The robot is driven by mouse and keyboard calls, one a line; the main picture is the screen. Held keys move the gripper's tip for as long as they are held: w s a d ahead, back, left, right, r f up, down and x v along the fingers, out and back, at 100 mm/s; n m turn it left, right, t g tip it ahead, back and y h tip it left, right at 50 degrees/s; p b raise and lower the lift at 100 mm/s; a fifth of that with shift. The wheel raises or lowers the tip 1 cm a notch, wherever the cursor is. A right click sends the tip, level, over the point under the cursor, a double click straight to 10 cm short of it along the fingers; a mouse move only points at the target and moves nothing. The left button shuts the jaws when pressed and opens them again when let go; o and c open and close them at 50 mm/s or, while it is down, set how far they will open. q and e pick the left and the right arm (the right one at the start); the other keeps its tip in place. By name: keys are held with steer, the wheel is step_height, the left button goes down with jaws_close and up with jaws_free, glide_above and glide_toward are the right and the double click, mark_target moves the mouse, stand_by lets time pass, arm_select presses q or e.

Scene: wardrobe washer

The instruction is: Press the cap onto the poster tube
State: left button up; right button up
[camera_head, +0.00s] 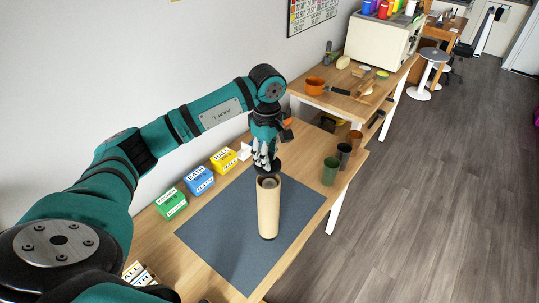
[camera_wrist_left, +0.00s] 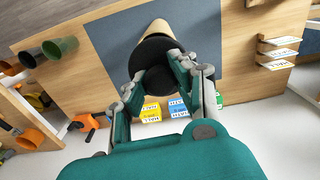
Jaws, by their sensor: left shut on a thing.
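The poster tube (camera_head: 268,210) is a tan cylinder standing upright on a dark blue-grey mat (camera_head: 225,235). Its upper end is open and shows a hollow. My left gripper (camera_head: 266,163) is shut on a black round cap (camera_head: 274,172), close by the tube's top at its far side. In the left wrist view the cap (camera_wrist_left: 155,55) sits between the fingertips, with the tan tube (camera_wrist_left: 160,28) behind it. I cannot tell whether cap and tube touch. My right gripper is not in view.
Green, blue and yellow labelled boxes (camera_head: 199,180) line the wall side of the table. Several cups, including a green one (camera_head: 329,171), stand along the right edge. A second table with an orange pot (camera_head: 314,86) lies beyond. The mat around the tube is clear.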

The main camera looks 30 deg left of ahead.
arm_select(q)
steer(key=shift+w+f+b, duration=0.1)
steer(key=shift+f+b, duration=0.25)
steer(key=shift+f, duration=0.6)
step_height(320, 180, down, 3)
steer(key=shift+w+f+b, duration=0.1)
steer(key=shift+f+b, duration=0.05)
steer(key=shift+b, duration=1)
steer(key=shift+f, duration=0.15)
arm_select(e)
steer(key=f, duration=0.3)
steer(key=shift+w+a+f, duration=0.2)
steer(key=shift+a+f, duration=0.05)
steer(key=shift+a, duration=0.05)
arm_select(q)
steer(key=shift+b, duration=0.4)
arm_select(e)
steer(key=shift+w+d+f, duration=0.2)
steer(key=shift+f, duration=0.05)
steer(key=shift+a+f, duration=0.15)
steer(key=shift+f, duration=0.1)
arm_select(q)
steer(key=shift+f+b, duration=0.25)
steer(key=shift+b, duration=0.45)
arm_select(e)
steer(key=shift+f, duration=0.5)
